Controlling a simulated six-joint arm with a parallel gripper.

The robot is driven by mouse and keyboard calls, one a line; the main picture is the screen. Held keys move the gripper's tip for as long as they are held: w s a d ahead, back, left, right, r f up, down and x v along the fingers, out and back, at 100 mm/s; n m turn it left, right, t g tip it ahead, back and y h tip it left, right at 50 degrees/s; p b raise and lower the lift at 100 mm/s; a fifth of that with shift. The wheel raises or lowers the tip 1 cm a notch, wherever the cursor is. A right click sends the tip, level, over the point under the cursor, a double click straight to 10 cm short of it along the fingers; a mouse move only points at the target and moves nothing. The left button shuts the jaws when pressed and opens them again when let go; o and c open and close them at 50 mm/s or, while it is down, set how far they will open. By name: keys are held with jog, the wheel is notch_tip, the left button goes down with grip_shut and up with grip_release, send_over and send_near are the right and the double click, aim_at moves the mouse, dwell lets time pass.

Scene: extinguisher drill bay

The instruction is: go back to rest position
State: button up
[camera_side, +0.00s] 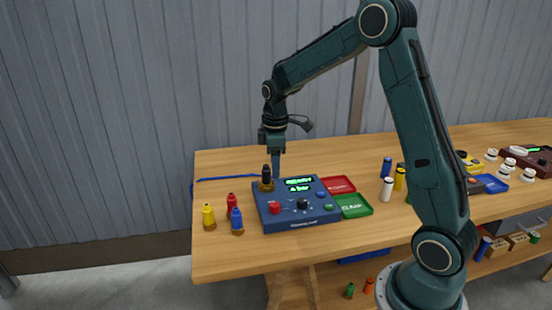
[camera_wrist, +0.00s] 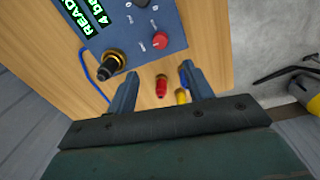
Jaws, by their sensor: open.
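My gripper (camera_wrist: 160,88) is open and empty in the wrist view, with its two fingers spread apart. In the side view my gripper (camera_side: 276,172) points down just behind the back left part of the blue control box (camera_side: 295,217). A black and brass fitting (camera_side: 266,178) stands on the box's back left corner, close to the fingers; it also shows in the wrist view (camera_wrist: 111,64). I cannot tell from the side view whether finger and fitting touch; in the wrist view they look apart. The box has lit green displays (camera_side: 299,185) and a red knob (camera_side: 275,208).
Yellow (camera_side: 208,216), red (camera_side: 231,205) and blue (camera_side: 236,221) small bottles stand left of the box. A red tray (camera_side: 339,185) and a green tray (camera_side: 354,206) lie right of it. More bottles (camera_side: 387,188) stand farther right. The table's back left is mostly clear.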

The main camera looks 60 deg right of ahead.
jog(key=shift+a+r, duration=0.1)
jog(key=s+a+r+m+t, duration=0.2)
jog(key=s+a+r+m, duration=0.1)
jog(key=s+a+r, duration=0.4)
jog(key=s+a+r+m+t, duration=0.2)
jog(key=s+a+r, duration=0.35)
jog(key=s, duration=0.45)
jog(key=s+a+m+t, duration=0.1)
jog(key=s+a+m, duration=0.1)
jog(key=s, duration=0.5)
jog(key=shift+s+a, duration=0.15)
jog(key=shift+s, duration=0.25)
dwell(0.4)
